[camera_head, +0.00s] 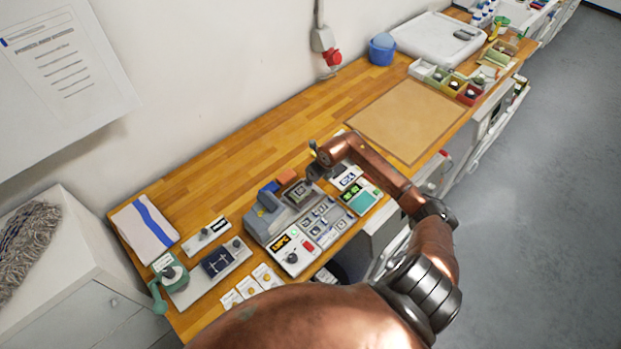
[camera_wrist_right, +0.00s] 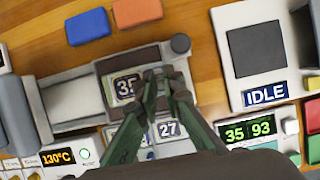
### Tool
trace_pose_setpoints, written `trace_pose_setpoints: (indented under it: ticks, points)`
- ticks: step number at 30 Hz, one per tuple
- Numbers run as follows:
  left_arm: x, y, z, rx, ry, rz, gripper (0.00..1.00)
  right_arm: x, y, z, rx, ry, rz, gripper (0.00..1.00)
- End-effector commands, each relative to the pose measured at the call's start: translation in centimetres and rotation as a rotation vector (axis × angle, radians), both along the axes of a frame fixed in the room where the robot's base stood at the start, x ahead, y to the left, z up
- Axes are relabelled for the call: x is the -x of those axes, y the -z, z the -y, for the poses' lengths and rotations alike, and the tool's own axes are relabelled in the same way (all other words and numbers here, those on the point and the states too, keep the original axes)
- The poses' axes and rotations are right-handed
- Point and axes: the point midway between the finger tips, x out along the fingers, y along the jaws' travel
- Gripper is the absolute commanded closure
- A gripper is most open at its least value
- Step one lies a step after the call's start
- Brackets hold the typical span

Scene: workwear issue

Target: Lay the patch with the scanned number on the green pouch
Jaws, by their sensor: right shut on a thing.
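In the head view my right gripper (camera_head: 313,168) is over the press's far side. A patch numbered 27 (camera_wrist_right: 168,129) lies below the fingers in the wrist view. My left gripper is not in view.
A blue piece (camera_wrist_right: 88,27) and an orange piece (camera_wrist_right: 136,12) lie behind the press. A neighbouring device reads IDLE (camera_wrist_right: 265,94), and a green display reads 35 93 (camera_wrist_right: 249,130). A brown mat (camera_head: 405,120) lies clear further along the bench.

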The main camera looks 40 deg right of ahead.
Motion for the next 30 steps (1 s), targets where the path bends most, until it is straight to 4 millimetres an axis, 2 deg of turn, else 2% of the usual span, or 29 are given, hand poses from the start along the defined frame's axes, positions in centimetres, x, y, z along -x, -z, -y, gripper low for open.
trace_pose_setpoints:
  ticks: [9,10,18,26,30]
  points:
    - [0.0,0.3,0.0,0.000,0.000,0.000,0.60,0.0,0.4,0.0,0.001,0.000,0.000,1.00]
    - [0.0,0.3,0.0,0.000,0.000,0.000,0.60,0.0,0.4,0.0,0.001,0.000,0.000,0.91]
    - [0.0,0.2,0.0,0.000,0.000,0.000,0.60,0.0,0.3,0.0,0.000,0.000,0.000,0.75]
    - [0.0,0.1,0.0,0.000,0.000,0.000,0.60,0.0,0.2,0.0,0.000,0.000,0.000,0.75]
    - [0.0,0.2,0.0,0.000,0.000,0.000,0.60,0.3,-0.8,0.2,0.003,0.000,0.002,0.75]
